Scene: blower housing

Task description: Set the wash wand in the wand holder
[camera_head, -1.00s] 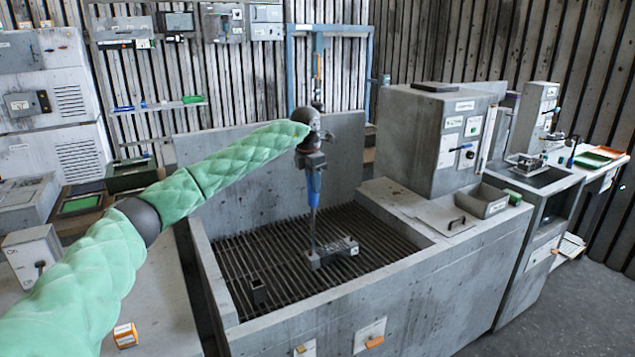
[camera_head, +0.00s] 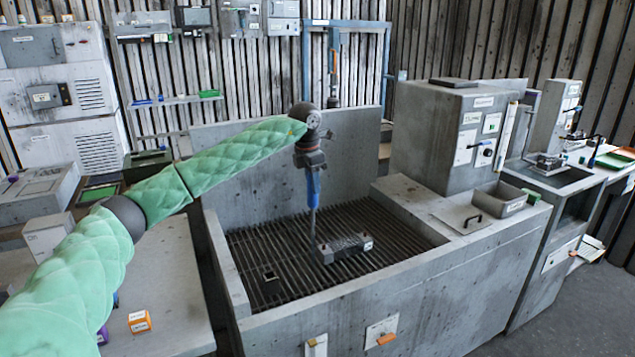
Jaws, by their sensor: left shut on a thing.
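My left gripper (camera_head: 311,163) is shut on the wash wand (camera_head: 313,188), which has a blue handle and a thin dark lance. The wand hangs nearly upright over the grated wash basin, lance down. My right gripper is not in view.
The basin's grey walls (camera_head: 355,303) surround the grate (camera_head: 375,222), with a high back panel behind. A grey control cabinet (camera_head: 450,140) and an open bin (camera_head: 497,198) stand on the right. An orange-and-white box (camera_head: 139,322) sits on the left bench.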

